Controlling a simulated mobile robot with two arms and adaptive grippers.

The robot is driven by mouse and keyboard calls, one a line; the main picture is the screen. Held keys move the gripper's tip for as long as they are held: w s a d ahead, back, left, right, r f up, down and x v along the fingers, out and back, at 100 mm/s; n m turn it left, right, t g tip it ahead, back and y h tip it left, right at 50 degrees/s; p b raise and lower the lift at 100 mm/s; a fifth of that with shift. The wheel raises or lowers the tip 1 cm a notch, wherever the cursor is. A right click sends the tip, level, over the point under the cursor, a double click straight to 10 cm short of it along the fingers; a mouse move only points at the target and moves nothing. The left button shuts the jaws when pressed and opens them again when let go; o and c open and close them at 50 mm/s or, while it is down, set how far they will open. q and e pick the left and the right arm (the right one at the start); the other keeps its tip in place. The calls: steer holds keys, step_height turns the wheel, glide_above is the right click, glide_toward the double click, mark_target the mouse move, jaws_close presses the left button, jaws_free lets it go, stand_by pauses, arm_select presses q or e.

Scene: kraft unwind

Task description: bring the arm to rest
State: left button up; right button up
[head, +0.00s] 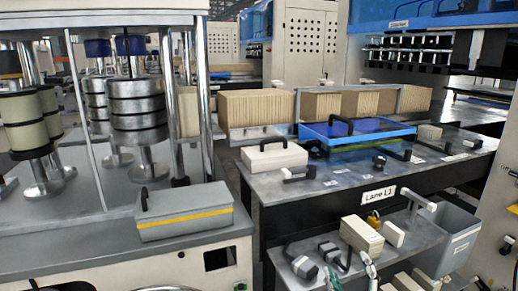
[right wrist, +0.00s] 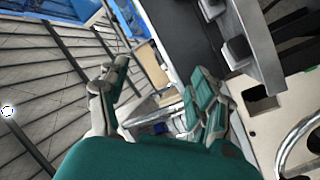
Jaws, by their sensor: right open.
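My right gripper (head: 349,273) shows at the bottom edge of the head view, in front of the lower shelf of the lane table. In the right wrist view its green and grey fingers (right wrist: 158,92) are spread apart with nothing between them. Most of the right arm is out of the head view. My left gripper is not in view.
The lower shelf (head: 310,255) holds cream blocks (head: 361,235) and dark-handled pieces close to the gripper. A grey bin (head: 455,240) hangs at the right. The lane table (head: 345,180) carries a blue tray (head: 357,132). A grey box (head: 184,212) sits on the machine at left.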

steer(key=s+d+f+m+g+h, duration=0.1)
steer(key=s+d+f+m+g, duration=0.15)
steer(key=s+f+g, duration=0.4)
steer(key=s+d+f+m+g+h, duration=0.1)
steer(key=s+f+m+g, duration=0.2)
steer(key=f, duration=0.6)
steer(key=s+a+f+g+y, duration=0.1)
steer(key=s+f+g, duration=0.25)
steer(key=s, duration=0.55)
steer(key=s+a+f+g+y, duration=0.1)
steer(key=s+f+g, duration=0.2)
steer(key=s+f, duration=0.65)
steer(key=f, duration=2.1)
steer(key=s+d+f+g+p, duration=0.1)
steer(key=s+d+f, duration=0.1)
steer(key=s+f, duration=1.3)
steer(key=shift+s+d+g, duration=0.2)
steer(key=shift+d+g, duration=0.2)
